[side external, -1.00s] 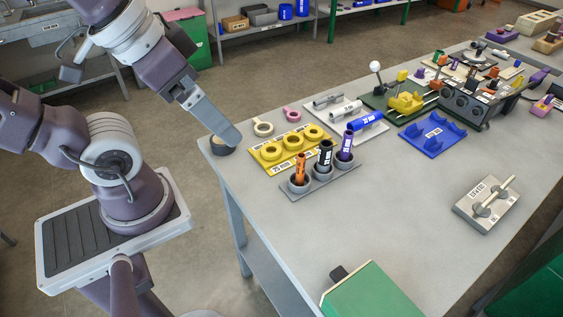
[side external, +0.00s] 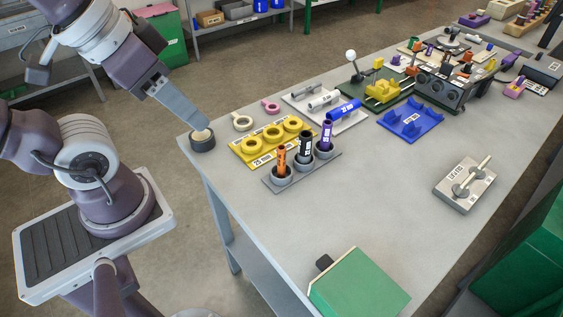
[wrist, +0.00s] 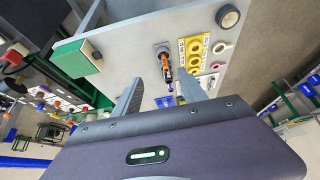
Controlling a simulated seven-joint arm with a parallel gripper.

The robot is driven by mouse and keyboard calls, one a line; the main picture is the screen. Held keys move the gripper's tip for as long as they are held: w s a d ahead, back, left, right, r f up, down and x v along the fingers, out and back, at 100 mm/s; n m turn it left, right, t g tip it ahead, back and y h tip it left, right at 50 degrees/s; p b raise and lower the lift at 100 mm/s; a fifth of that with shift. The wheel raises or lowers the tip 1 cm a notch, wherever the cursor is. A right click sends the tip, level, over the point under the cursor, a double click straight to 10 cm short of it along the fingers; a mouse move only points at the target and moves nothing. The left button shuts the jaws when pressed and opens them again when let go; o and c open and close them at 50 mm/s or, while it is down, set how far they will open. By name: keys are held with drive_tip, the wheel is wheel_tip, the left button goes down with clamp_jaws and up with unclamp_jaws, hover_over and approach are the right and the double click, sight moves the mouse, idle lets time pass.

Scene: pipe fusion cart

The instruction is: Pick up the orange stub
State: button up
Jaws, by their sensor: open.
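The orange stub (side external: 281,152) stands upright in the nearest cup of a grey holder (side external: 304,172) near the table's left end. A black stub (side external: 306,147) and a purple stub (side external: 327,135) stand in the other cups beside it. My gripper (side external: 204,127) is up and left of the orange stub in the side view, over the table corner, apart from the stub. In the wrist view the open, empty fingers (wrist: 161,78) point toward the holder, and the orange stub (wrist: 165,62) shows between and beyond their tips. The black and purple stubs are partly hidden there.
A yellow ring tray (side external: 271,143) lies just behind the holder. A dark tape roll (side external: 202,141) is at the table corner by my gripper. A green box (side external: 358,285) sits at the front edge.

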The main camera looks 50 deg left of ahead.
drive_tip(key=n+g, duration=0.6)
drive_tip(key=n, duration=0.6)
hover_over(281, 147)
wheel_tip(281, 147, down, 14)
drive_tip(key=shift+a+r, duration=0.1)
drive_tip(key=shift+r, duration=0.15)
wheel_tip(281, 147, down, 7)
drive_tip(key=shift+f, duration=0.15)
clamp_jaws()
